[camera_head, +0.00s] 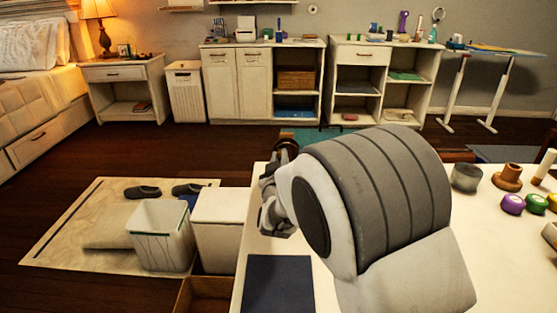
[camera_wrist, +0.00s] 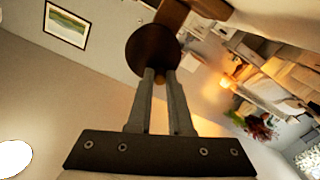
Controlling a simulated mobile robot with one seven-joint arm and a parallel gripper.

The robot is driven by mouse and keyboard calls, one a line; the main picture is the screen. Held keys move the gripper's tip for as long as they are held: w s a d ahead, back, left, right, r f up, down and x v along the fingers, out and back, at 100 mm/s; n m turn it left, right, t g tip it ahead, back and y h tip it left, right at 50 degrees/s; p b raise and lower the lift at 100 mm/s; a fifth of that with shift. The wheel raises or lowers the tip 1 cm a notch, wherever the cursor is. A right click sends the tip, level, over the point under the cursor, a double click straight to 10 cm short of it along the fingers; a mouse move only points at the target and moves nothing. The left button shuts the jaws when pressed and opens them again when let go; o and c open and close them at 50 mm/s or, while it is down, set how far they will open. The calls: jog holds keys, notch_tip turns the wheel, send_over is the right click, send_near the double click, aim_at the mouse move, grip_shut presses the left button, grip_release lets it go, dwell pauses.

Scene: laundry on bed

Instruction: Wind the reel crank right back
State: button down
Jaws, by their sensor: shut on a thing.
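In the wrist view, a dark brown round reel disc (camera_wrist: 150,50) fills the top middle. A small brown crank knob (camera_wrist: 159,78) shows at its lower edge. My gripper (camera_wrist: 159,74) has its two grey fingertips close together on either side of this knob, shut on it. In the head view, part of the brown reel (camera_head: 286,148) shows just past my arm, at the table's far left edge. My arm hides most of it, and the fingers and knob cannot be made out there.
The white table (camera_head: 490,245) holds a grey cup (camera_head: 466,177), a brown wooden piece (camera_head: 507,177) and several coloured round pieces at the right. A dark blue mat (camera_head: 277,284) lies at its near left. A white bin (camera_head: 162,235) stands on the floor at left.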

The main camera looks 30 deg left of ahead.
jog(key=m, duration=0.3)
jog(key=d+m, duration=0.1)
jog(key=m, duration=0.3)
jog(key=w+d+r+m, duration=0.1)
jog(key=m, duration=0.6)
jog(key=d+m, duration=0.1)
jog(key=m, duration=0.3)
jog(key=w+f+m, duration=0.1)
jog(key=m, duration=0.3)
jog(key=shift+d, duration=0.25)
jog(key=m, duration=0.2)
jog(key=f+m, duration=0.1)
jog(key=m, duration=0.1)
jog(key=shift+d, duration=0.1)
jog(key=shift+f+m, duration=0.1)
jog(key=shift+m, duration=0.9)
